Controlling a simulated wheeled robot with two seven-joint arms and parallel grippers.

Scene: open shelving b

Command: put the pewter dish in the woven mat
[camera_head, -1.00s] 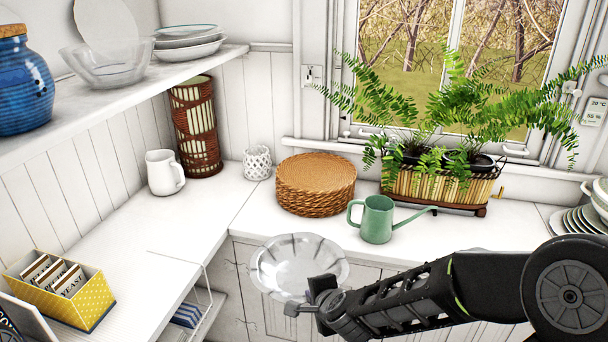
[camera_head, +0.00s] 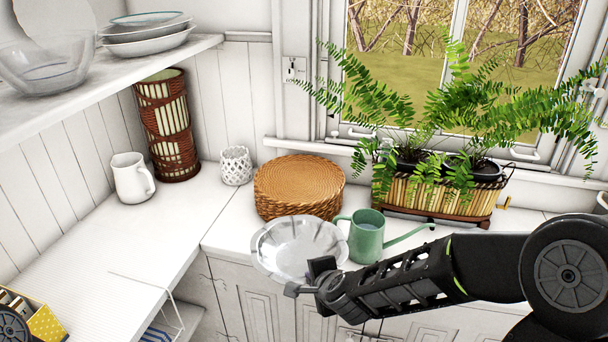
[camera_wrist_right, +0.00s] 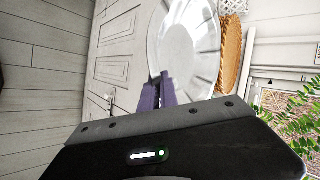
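The pewter dish (camera_head: 300,246) is a shiny silver, fluted, shallow dish. My right gripper (camera_head: 312,279) is shut on its near rim and holds it in the air before the counter's front edge. In the right wrist view the dish (camera_wrist_right: 186,40) extends away from the two fingers (camera_wrist_right: 158,90), which pinch its rim. The woven mat appears to be the round brown wicker stack (camera_head: 298,186) on the counter, behind the dish; its edge also shows in the right wrist view (camera_wrist_right: 231,52). The dish overlaps its lower front in the head view. My left gripper is not in view.
A green watering can (camera_head: 366,236) stands just right of the dish and wicker stack. A fern planter (camera_head: 440,194) is behind it. A white lattice cup (camera_head: 236,165) and white pitcher (camera_head: 131,178) stand to the left. The left counter is largely clear.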

